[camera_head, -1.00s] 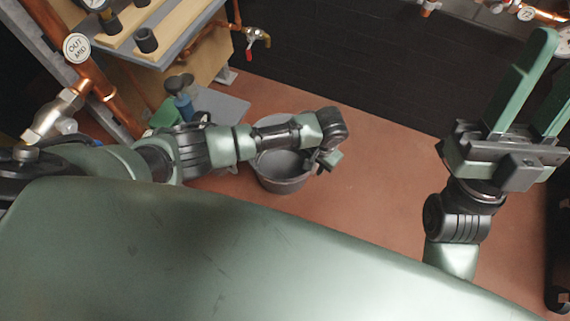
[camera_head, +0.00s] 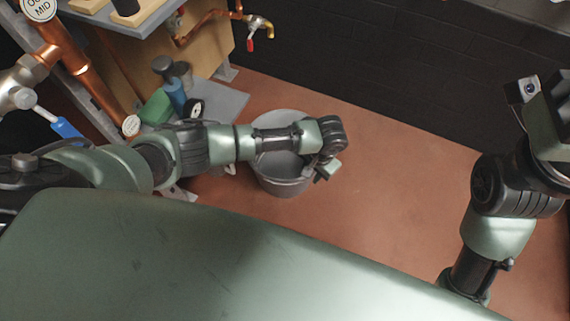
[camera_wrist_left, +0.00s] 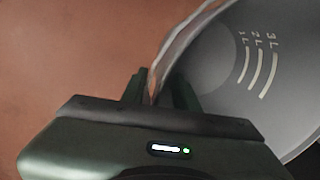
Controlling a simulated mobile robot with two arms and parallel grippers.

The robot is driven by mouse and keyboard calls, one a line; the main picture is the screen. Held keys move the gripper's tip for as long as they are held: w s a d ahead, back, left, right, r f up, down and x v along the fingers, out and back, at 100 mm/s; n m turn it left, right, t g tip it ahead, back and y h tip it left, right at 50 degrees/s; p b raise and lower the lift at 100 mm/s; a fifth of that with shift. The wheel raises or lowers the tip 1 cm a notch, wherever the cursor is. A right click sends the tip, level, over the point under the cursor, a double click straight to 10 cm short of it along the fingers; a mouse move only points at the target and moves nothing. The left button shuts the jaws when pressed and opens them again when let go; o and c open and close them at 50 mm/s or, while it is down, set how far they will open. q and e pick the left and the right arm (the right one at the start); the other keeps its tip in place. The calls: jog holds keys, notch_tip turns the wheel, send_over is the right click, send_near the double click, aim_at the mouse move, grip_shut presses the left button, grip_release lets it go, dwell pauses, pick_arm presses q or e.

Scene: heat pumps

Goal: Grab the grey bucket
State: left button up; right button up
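The grey bucket (camera_head: 285,185) stands on the reddish floor in the head view, partly covered by my left forearm. The left wrist view shows its inner wall (camera_wrist_left: 215,55) with litre marks, and its pale rim running between the fingers. My left gripper (camera_head: 324,171) is at the bucket's right side, pointing down. In the wrist view its fingers (camera_wrist_left: 160,90) are close together on both sides of the rim, seemingly shut on it.
A workbench (camera_head: 150,30) with copper pipes (camera_head: 75,75) stands at the upper left. A green box (camera_head: 155,108) and a blue bottle (camera_head: 176,95) are near a grey plate (camera_head: 225,103) left of the bucket. Dark walls are behind. The floor right of the bucket is clear.

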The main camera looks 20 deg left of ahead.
pick_arm(q)
jog(key=shift+f, duration=0.1)
grip_shut()
dwell(1.4)
